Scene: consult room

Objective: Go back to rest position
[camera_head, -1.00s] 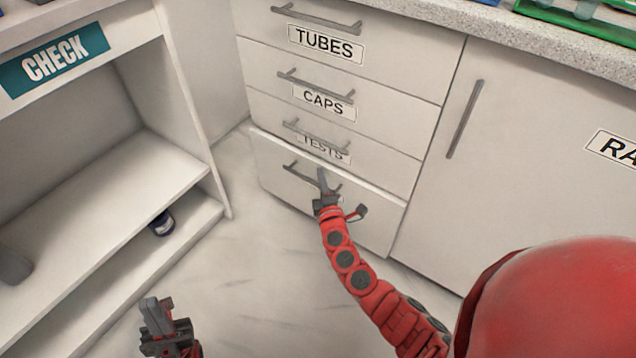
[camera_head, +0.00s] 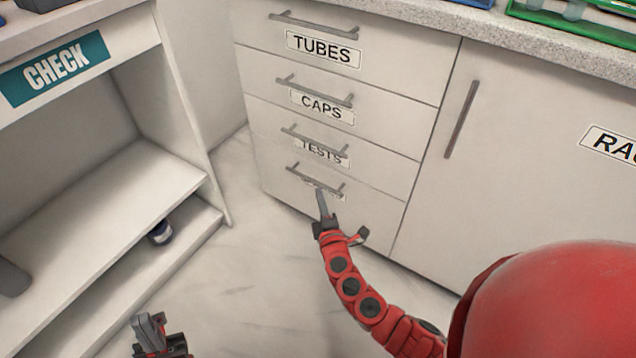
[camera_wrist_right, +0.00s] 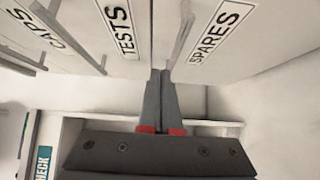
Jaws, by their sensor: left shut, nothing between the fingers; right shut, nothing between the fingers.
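My right gripper (camera_head: 322,205) is shut and empty, just in front of the bottom drawer (camera_head: 290,195) and below its handle. In the right wrist view the shut fingers (camera_wrist_right: 162,90) point toward the SPARES label (camera_wrist_right: 215,32) and the bar handle beside it. I cannot tell whether the fingertips touch the drawer front. The bottom drawer looks flush with the drawers above. My left gripper (camera_head: 150,330) is low at the bottom left, shut and empty above the floor, away from the furniture.
Above are drawers labelled TUBES (camera_head: 323,49), CAPS (camera_head: 321,106) and TESTS (camera_head: 322,153), all shut. A cupboard door (camera_head: 520,150) stands to the right. A white CHECK shelf unit (camera_head: 130,195) stands left, with a small dark jar (camera_head: 160,232) low down. The floor (camera_head: 240,290) between is clear.

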